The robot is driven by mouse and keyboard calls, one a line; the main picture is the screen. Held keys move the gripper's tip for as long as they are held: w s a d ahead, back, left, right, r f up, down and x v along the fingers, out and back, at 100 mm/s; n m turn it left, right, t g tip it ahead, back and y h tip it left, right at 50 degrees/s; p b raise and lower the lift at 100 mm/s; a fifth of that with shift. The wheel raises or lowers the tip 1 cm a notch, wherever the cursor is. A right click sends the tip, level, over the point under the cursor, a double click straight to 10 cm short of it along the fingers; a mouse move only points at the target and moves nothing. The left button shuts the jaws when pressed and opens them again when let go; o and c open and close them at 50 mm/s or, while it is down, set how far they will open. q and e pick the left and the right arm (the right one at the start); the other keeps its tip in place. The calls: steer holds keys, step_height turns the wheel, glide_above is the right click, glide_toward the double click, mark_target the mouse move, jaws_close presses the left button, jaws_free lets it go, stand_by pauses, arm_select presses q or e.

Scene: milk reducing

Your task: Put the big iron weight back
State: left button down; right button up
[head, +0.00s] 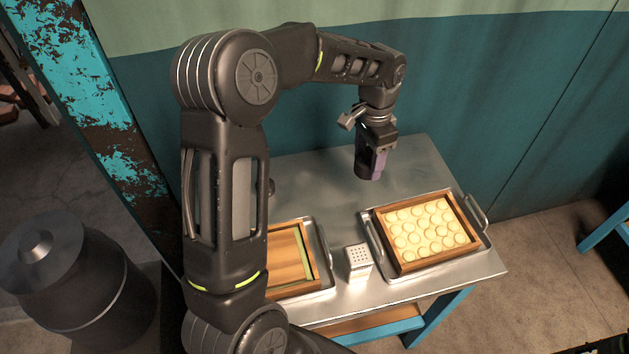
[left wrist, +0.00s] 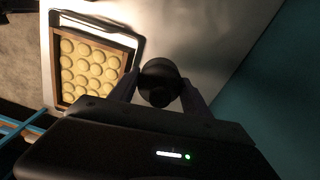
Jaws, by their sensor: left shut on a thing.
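My left gripper (head: 378,158) reaches down over the back of the metal table and is shut on a dark cylinder, the iron weight (head: 362,162). In the left wrist view the weight (left wrist: 160,80) shows as a dark round shape between the two fingers (left wrist: 158,92). It looks upright in the head view. I cannot tell whether its base touches the table. Part of it is hidden by the gripper. My right gripper is not in view.
The metal table (head: 315,185) has free room at the back. In front are a tray of round pale pieces (head: 430,232), a perforated metal box (head: 358,262) and a wooden frame on a tray (head: 290,258), partly behind my arm. A small dark knob (head: 271,187) shows beside my arm.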

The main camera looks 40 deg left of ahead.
arm_select(q)
steer(key=s+a+m, duration=0.3)
steer(key=a+m, duration=0.6)
steer(key=a, duration=0.3)
steer(key=shift+s+a+r, duration=0.15)
steer(key=shift+s+a, duration=0.1)
steer(key=shift+s, duration=0.15)
steer(key=shift+f+p, duration=0.8)
steer(key=shift+f, duration=2.35)
step_height(320, 180, down, 3)
steer(key=shift+f+p, duration=0.2)
steer(key=shift+p, duration=0.2)
steer(key=shift+f, duration=0.15)
steer(key=shift+f, duration=0.15)
steer(key=shift+c, duration=2.4)
jaws_free()
